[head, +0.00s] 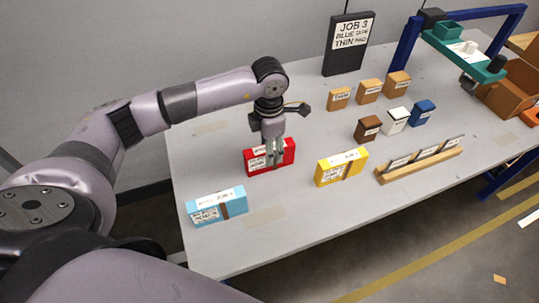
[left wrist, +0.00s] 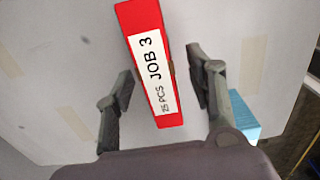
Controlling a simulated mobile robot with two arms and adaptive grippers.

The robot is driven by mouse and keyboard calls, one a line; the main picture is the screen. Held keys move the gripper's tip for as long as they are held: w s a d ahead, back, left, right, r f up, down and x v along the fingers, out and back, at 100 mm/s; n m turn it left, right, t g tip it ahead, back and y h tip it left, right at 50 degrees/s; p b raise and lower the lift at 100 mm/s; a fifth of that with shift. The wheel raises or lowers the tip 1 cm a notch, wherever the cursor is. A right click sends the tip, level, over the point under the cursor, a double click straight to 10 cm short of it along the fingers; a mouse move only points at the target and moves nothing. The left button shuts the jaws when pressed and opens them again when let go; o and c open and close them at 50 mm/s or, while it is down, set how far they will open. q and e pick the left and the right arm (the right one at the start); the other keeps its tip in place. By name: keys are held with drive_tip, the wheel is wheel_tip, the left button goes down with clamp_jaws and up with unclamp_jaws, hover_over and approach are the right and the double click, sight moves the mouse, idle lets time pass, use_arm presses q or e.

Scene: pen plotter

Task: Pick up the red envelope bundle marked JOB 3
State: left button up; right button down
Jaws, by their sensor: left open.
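The red envelope bundle (head: 286,154) stands on the table between a light blue bundle and a yellow bundle. In the left wrist view its top (left wrist: 148,58) shows a white label reading "JOB 3" and "25 PCS". My left gripper (head: 273,160) points down at the bundle from above. My right gripper is not in view.
The light blue bundle (head: 217,206) stands near the front left edge, and the yellow bundle (head: 342,167) stands to the right. A wooden rack (head: 420,166), small boxes (head: 369,128), a black sign (head: 348,45) and a blue-framed plotter (head: 463,50) are farther right and back.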

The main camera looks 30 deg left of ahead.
use_arm(q)
wheel_tip(320, 180, down, 5)
drive_tip(key=shift+w+f+p, duration=0.1)
drive_tip(key=shift+w+p, duration=0.05)
drive_tip(key=shift+p, duration=0.55)
clamp_jaws()
